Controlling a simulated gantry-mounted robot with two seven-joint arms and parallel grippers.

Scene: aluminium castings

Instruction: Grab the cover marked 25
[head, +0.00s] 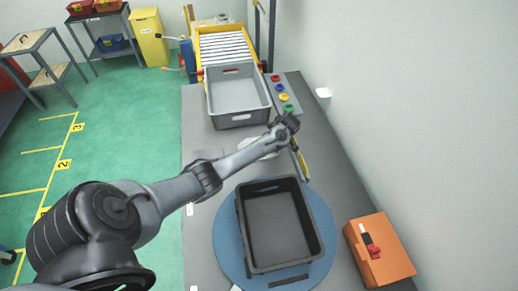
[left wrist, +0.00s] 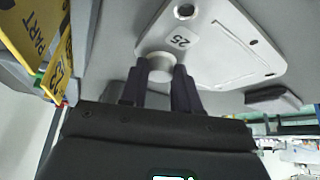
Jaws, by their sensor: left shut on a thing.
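The cover marked 25 (left wrist: 215,45) is a pale, flat plate with round holes and a round knob (left wrist: 160,66). It fills the upper middle of the left wrist view, with its number readable beside the knob. My left gripper (left wrist: 158,84) is shut on that knob, one dark finger on each side. In the head view my left arm reaches over the bench to the wall side, and part of the pale cover (head: 262,150) shows behind the forearm. The fingertips are hidden there. I cannot tell whether the cover rests on the bench. My right gripper is in neither view.
An empty black tray (head: 278,228) sits on a blue round plate (head: 228,245) in front. A grey crate (head: 238,92) stands behind, before a roller conveyor (head: 225,45). A yellow sign (head: 304,165) stands close to my left gripper. An orange box (head: 385,252) is at right.

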